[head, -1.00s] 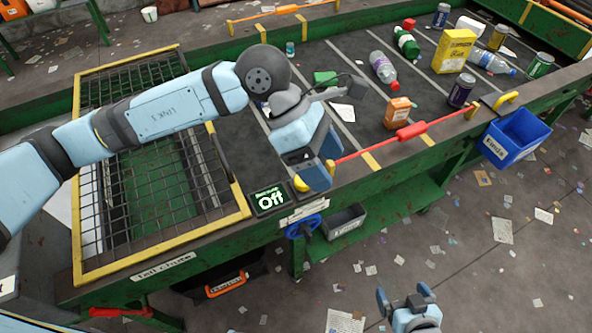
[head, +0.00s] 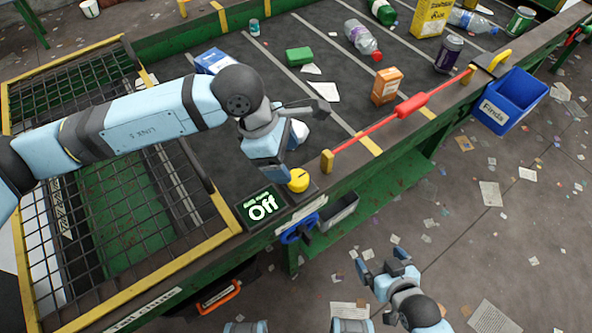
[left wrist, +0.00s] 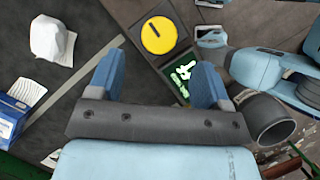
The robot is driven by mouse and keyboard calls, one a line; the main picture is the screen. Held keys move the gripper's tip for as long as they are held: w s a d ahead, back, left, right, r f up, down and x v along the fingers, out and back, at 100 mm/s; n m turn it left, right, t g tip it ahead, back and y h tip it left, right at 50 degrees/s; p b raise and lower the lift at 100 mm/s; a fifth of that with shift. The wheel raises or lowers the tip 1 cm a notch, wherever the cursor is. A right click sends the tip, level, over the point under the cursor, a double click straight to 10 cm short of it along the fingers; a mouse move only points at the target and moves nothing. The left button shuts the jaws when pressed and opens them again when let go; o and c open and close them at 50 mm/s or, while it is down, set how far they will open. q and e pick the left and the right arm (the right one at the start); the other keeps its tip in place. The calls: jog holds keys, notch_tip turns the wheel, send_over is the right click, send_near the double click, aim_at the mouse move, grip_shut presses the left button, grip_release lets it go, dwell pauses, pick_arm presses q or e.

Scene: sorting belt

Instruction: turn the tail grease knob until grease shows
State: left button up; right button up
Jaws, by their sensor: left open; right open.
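A blue handwheel knob (head: 300,229) sits on the outer side of the green belt frame, under a pale label strip (head: 303,212) that I cannot read. My left gripper (head: 276,160) is open and empty above the belt edge, close to the yellow knob. In the left wrist view the yellow knob (left wrist: 158,35) shows beyond the spread fingers (left wrist: 158,78). My right gripper (head: 383,268) is open and empty over the floor, right of and below the blue knob. No grease is visible.
A grey bin (head: 338,212) hangs right of the blue knob. A red bar (head: 410,105) runs along the belt edge to a blue bin (head: 510,100). A yellow-framed mesh guard (head: 205,237) is at left. Bottles, cans and boxes lie on the belt. The littered floor in front is open.

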aim_at(298, 177)
pick_arm(q)
jog(key=x, duration=0.6)
jog(key=shift+f+p, duration=0.1)
jog(key=shift+p, duration=0.2)
jog(key=shift+c, duration=0.2)
